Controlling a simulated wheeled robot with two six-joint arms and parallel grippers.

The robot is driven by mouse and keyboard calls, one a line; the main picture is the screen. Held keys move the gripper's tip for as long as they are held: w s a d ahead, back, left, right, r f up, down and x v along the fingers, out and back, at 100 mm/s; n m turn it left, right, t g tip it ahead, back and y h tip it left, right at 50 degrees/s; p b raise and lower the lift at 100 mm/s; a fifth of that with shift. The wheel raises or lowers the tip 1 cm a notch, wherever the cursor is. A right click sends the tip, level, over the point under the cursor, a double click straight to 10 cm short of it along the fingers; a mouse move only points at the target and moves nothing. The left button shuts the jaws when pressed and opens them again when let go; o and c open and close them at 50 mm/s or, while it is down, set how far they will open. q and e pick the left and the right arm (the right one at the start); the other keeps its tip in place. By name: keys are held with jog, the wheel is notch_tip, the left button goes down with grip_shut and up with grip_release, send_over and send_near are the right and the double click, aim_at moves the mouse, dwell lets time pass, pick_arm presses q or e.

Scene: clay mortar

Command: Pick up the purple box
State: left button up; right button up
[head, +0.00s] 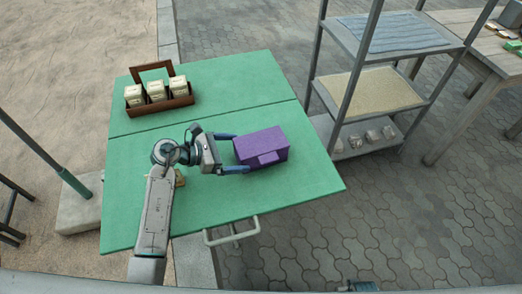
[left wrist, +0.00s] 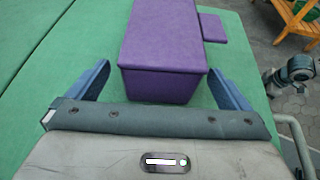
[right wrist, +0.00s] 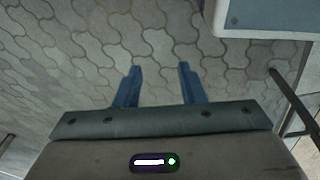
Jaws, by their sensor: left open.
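The purple box (head: 261,147) lies on the green table (head: 215,208), right of centre in the head view. A small purple block-like part shows against its side, and also in the left wrist view (left wrist: 212,27). My left gripper (head: 242,152) is open, its blue fingers on either side of the box's near end. In the left wrist view the box (left wrist: 163,50) stands between the fingers with a gap on each side. My right gripper (right wrist: 159,66) is open and empty above the paving, away from the box.
A brown wooden carrier (head: 180,101) with white boxes stands at the table's back left. A metal shelf rack (head: 375,97) stands right of the table. A white handle (head: 232,233) sticks out from the front edge.

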aim_at(250, 151)
pick_arm(q)
jog(key=p+x, duration=0.1)
jog(key=x, duration=0.3)
jog(key=shift+d+r, duration=0.1)
jog(key=shift+d, duration=0.25)
jog(key=shift+w+d+f, duration=0.2)
jog(key=shift+d, duration=0.15)
pick_arm(e)
jog(key=f, duration=0.1)
jog(key=s+f, duration=0.2)
jog(key=shift+s+d+f, duration=0.1)
jog(key=shift+d+f, duration=0.15)
pick_arm(q)
jog(key=c, duration=1)
jog(key=shift+c, duration=0.8)
jog(key=shift+r, duration=0.1)
